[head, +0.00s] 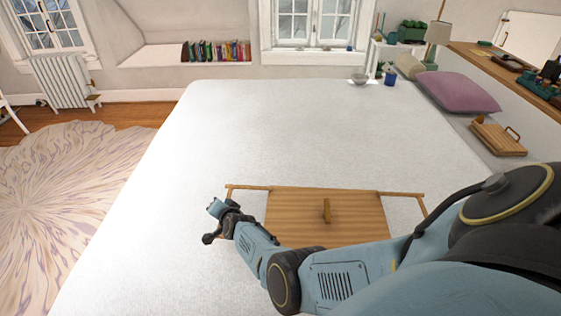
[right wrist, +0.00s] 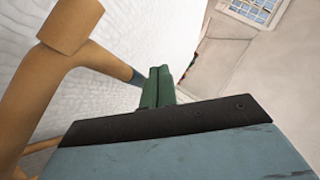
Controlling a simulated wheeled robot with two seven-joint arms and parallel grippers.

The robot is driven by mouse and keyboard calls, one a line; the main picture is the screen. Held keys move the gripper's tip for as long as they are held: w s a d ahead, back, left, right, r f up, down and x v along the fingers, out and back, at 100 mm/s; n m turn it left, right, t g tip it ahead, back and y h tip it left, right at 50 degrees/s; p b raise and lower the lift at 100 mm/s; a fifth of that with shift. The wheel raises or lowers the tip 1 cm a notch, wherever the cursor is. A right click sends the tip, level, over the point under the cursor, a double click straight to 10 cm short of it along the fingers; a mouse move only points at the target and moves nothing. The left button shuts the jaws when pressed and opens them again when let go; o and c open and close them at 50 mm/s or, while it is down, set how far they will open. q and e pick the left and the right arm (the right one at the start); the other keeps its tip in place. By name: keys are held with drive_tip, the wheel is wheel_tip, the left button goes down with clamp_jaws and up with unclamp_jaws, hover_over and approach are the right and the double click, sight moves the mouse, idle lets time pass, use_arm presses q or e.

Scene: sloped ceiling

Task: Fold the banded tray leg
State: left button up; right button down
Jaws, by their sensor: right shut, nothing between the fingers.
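The wooden tray (head: 290,205) lies on the bed, with a small wooden block (head: 326,211) near its middle. Leg bars stick out at its left (head: 248,187) and right (head: 402,194). In the right wrist view, a wooden leg (right wrist: 95,57) has a dark blue band (right wrist: 136,77) near its far end. My right gripper (head: 216,207) is at the tray's left side; my forearm hides part of the tray. Its green fingers (right wrist: 158,87) are shut and empty. They appear close beside the band; I cannot tell whether they touch. My left gripper is out of view.
The white bed (head: 180,170) is clear to the left of and beyond the tray. A small wooden tray with a handle (head: 497,137) and a purple pillow (head: 458,92) lie at the right. A bowl (head: 359,78) sits at the bed's far edge.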

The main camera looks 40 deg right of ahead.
drive_tip(key=shift+r, duration=0.1)
idle(0.3)
drive_tip(key=s+a+r+p, duration=0.3)
drive_tip(key=a+r+p, duration=0.3)
drive_tip(key=r+p, duration=0.3)
drive_tip(key=shift+s+a+r, duration=0.15)
drive_tip(key=shift+a+r, duration=0.2)
drive_tip(key=shift+r, duration=0.5)
